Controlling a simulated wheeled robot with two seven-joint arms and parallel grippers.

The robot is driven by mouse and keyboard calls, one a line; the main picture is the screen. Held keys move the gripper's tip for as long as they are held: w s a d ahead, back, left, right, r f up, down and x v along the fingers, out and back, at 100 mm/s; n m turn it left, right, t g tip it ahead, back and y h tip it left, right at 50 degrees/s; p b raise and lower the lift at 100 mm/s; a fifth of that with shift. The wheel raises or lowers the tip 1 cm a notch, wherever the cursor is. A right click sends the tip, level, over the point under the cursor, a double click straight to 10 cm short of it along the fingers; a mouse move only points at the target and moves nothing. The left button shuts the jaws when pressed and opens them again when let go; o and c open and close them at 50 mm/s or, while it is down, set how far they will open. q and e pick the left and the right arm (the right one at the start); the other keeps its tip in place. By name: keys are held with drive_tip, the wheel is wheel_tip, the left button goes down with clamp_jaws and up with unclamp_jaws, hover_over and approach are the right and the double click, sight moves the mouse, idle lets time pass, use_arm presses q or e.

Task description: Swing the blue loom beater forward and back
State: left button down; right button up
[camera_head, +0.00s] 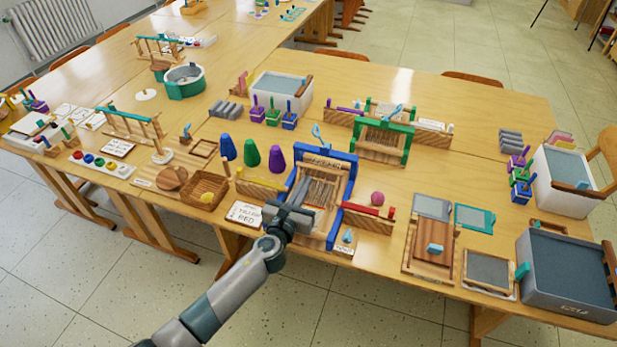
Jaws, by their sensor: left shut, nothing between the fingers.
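The blue loom (347,182) stands near the front edge of the long table, with a blue frame, a wooden label bar across its back and pale warp threads inside. My left gripper (303,194) is shut and empty, at the front left part of the loom. It overlaps the blue left side and some of the threads in the picture. I cannot tell whether it touches the beater, and the gripper hides part of the loom there. My right gripper is not in view.
A red bar on a wooden rack (368,216) and a pink ball (377,198) are right of the loom. Blue, green and purple cones (251,153) stand to its left. A green loom (382,142) is behind. A wooden press (428,250) is at front right.

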use_arm(q)
drive_tip(key=shift+s+a+r, duration=0.25)
drive_tip(key=shift+s+r, duration=0.05)
drive_tip(key=shift+s, duration=0.4)
drive_tip(key=shift+s+a+r, duration=0.2)
drive_tip(key=shift+s+r, duration=0.1)
drive_tip(key=shift+s, duration=0.4)
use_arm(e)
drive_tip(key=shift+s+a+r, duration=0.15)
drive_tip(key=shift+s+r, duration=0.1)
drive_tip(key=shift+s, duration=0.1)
